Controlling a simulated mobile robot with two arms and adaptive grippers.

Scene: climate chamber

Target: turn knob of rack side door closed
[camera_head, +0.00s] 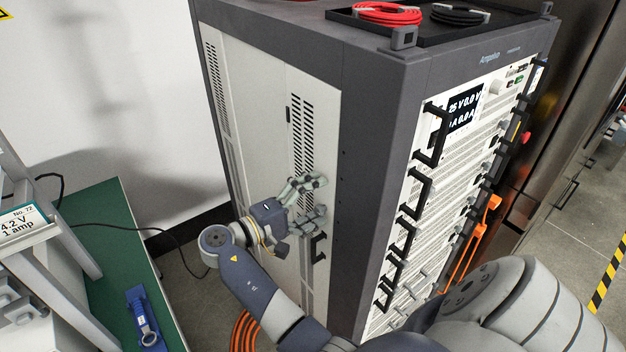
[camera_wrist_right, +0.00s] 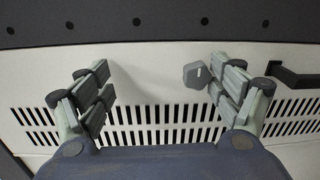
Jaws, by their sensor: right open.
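The rack (camera_head: 375,120) stands in the middle of the head view, with its pale side door (camera_head: 262,120) facing left. My right gripper (camera_head: 316,197) is open in front of the door, above the black door handle (camera_head: 318,246). In the right wrist view the small grey knob (camera_wrist_right: 195,75) sits on the door between the spread fingers of the right gripper (camera_wrist_right: 160,82). It is close to the right-hand finger and far from the left-hand one. The black handle (camera_wrist_right: 295,76) is to its right. I cannot make out the knob in the head view. My left gripper is not in view.
A black tray (camera_head: 440,38) with red and black cables lies on top of the rack. Black handles (camera_head: 420,200) stick out from its front. A green-topped bench (camera_head: 110,215) stands at the left. Orange cable (camera_head: 243,330) lies on the floor below my arm.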

